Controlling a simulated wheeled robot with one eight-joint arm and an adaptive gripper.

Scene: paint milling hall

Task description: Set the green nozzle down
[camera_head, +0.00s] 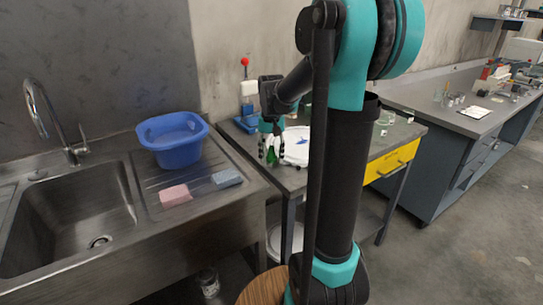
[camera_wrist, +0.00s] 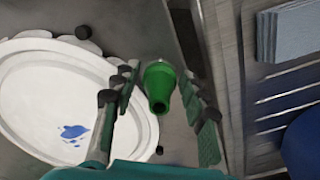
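The green nozzle (camera_wrist: 160,85) is between the two fingers of my gripper (camera_wrist: 158,82) in the wrist view. A gap shows between the nozzle and each finger, so the gripper is open around it. In the head view my gripper (camera_head: 272,148) points down over the grey bench, and the nozzle (camera_head: 271,156) shows as a small green patch low between the fingers. Whether its base rests on the bench top is hard to tell.
A white round plate (camera_wrist: 30,75) with a blue paint mark lies left of the nozzle.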

